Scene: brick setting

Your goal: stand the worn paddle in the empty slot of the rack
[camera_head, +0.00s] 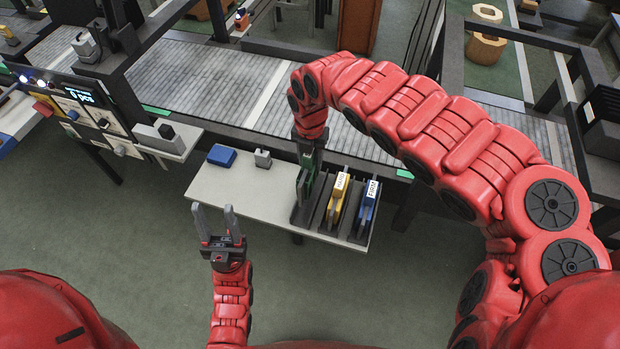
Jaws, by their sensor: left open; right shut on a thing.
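The dark rack (327,228) stands at the right end of the white table, with its slots side by side. A yellow paddle (338,200) with a pale label stands in the middle slot. A blue paddle (367,208) labelled FIRM stands in the right slot. My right gripper (307,162) points down over the left slot, shut on a green paddle (304,188). The green paddle is upright in line with that slot, partly hidden by the gripper; I cannot tell whether it touches the slot's bottom. My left gripper (214,210) is open and empty, in front of the table's near edge.
A blue block (221,155) and a small grey object (262,158) lie on the white table (235,187) left of the rack. A grey conveyor (215,85) runs behind. A control panel (85,105) stands at the left. The floor in front is clear.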

